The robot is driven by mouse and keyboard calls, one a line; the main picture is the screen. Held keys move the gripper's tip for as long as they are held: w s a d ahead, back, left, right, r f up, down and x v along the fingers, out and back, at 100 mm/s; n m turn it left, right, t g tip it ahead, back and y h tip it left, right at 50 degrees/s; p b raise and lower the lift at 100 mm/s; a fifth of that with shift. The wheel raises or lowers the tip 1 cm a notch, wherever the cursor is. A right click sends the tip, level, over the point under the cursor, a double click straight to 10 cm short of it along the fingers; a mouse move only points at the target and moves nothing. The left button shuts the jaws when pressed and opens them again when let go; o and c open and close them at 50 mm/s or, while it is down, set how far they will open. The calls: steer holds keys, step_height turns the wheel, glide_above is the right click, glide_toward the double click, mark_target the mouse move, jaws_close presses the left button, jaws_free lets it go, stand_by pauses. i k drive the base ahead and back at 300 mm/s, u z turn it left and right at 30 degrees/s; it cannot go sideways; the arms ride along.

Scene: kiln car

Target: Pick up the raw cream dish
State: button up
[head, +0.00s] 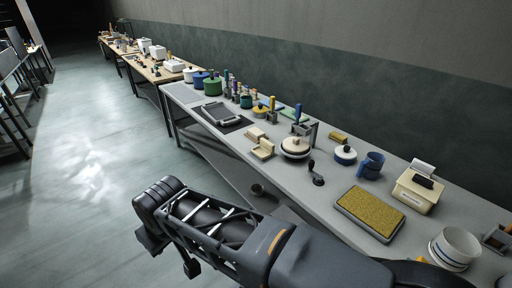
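Several cream pieces are on the grey bench, and I cannot tell for certain which is the raw cream dish. An off-white, bowl-like round vessel (455,248) stands upright near the bench's front edge at the lower right. A small cream angular piece (263,149) lies mid-bench, with another small cream piece (256,134) behind it. A low round cream piece (295,147) sits right of them, partly under a blue-handled stand. My dark arm crosses the lower part of the head view, in front of the bench. No gripper fingers show.
A yellow-topped tray (370,212), a blue mug (371,165) and a cream box (417,190) stand on the right part of the grey bench (335,178). A dark flat device (221,114) and coloured pots (212,86) are farther left. The floor (85,180) left of the bench is clear.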

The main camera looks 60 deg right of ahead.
mark_target(264, 151)
steer(key=z, duration=0.2)
steer(key=i, duration=1.85)
steer(key=z, duration=1.2)
steer(key=i, duration=0.95)
steer(key=z, duration=1.45)
steer(key=i, duration=0.4)
steer(key=z, duration=0.45)
